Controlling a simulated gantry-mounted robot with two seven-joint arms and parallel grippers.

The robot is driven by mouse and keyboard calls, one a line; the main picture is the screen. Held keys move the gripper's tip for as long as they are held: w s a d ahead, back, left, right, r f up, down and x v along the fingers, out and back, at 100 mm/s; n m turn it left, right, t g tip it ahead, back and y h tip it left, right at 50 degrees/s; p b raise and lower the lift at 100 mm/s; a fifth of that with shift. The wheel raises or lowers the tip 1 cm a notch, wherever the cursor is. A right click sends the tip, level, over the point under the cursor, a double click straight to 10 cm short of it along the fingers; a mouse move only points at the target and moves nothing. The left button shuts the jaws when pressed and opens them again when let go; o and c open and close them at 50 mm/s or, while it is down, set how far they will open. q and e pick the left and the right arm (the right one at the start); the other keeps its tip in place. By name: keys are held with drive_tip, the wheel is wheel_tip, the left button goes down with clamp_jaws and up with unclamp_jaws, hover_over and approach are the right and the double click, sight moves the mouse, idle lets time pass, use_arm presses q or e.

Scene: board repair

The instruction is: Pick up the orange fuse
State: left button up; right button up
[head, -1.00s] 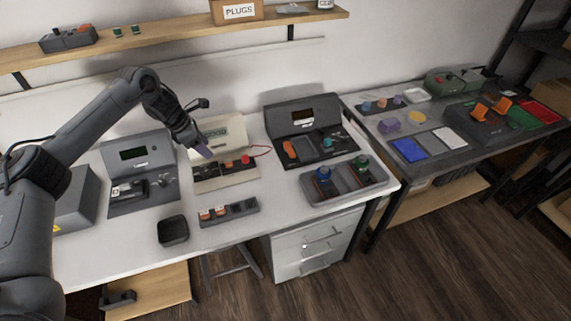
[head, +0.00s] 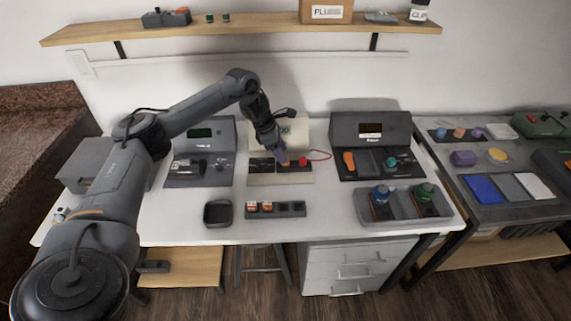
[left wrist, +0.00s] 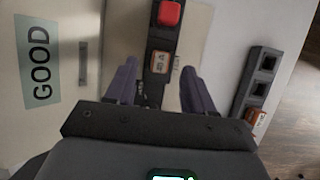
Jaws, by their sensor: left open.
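An orange fuse (left wrist: 160,62) with a rating label sits in the dark strip of the cream test board (head: 262,180), beside a red button (left wrist: 169,13). My left gripper (head: 282,158) points down over the board at this fuse. In the left wrist view its two purple fingers (left wrist: 159,68) are apart, one on each side of the fuse, with gaps on both sides. In the head view the fingers partly hide the fuse. My right gripper is out of view.
A black bin (head: 218,213) stands left of the rack. A grey tester (head: 200,150) is at the left and another dark unit (head: 371,130) at the right. A tray with bottles (head: 402,207) stands front right.

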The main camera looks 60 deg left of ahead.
use_arm(q)
drive_tip(key=x, duration=0.3)
drive_tip(key=shift+f, duration=0.1)
drive_tip(key=shift+c, duration=0.3)
clamp_jaws()
